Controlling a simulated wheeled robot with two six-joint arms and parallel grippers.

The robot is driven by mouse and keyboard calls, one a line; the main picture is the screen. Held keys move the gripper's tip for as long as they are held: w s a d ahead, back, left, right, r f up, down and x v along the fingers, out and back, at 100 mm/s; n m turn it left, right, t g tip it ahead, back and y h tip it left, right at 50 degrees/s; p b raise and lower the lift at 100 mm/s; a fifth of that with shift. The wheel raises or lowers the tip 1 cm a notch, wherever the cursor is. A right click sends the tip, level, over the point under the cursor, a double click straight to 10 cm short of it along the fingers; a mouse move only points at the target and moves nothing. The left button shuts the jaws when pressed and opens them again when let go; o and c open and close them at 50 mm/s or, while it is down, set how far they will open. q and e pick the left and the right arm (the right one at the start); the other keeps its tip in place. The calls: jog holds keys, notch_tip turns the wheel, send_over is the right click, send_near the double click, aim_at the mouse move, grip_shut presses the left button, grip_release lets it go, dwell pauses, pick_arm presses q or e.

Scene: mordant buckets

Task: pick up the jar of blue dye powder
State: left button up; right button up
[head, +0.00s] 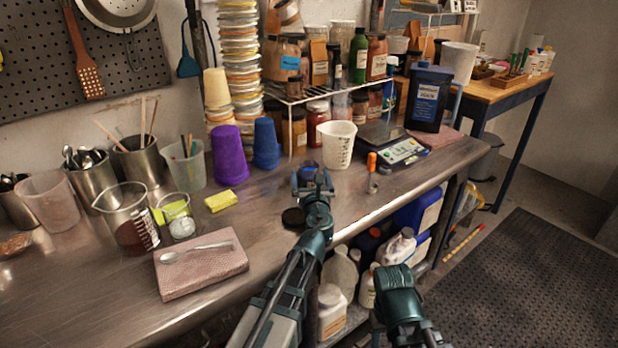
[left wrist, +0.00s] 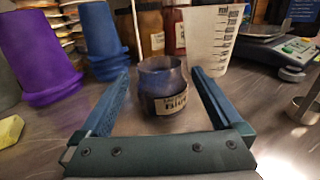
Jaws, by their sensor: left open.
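The jar of blue dye powder (left wrist: 163,82) is a small clear jar, blue inside, with a dark band and a label reading "Blue". It stands upright on the steel bench. In the left wrist view it is between the two fingers of my left gripper (left wrist: 160,74), with gaps on both sides. The gripper is open and empty. In the head view the jar (head: 305,169) is small and partly hidden by my left gripper (head: 313,184). Part of my right arm shows at the lower right, but no right fingers are visible.
A white measuring cup (head: 338,146) stands just behind and right of the jar. Blue cups (head: 266,145) and purple cups (head: 229,157) stand to the left. A wire rack of jars is behind. A scale (head: 402,150) is to the right.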

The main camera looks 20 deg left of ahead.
aim_at(309, 163)
pick_arm(q)
jog(key=x, duration=0.4)
jog(key=shift+w+a, duration=0.1)
jog(key=shift+w, duration=0.3)
jog(key=shift+s, duration=0.1)
jog(key=c, duration=1.4)
jog(key=shift+c, duration=0.2)
jog(key=shift+r, duration=0.1)
jog(key=shift+r+p, duration=0.55)
jog(key=shift+p, duration=0.15)
notch_tip(309, 163, up, 3)
jog(key=p, duration=0.3)
jog(key=w+d+v, duration=0.1)
jog(key=d+v, duration=0.2)
jog(key=v, duration=1.2)
jog(key=shift+s+r+p, duration=0.3)
jog(key=shift+r, duration=0.05)
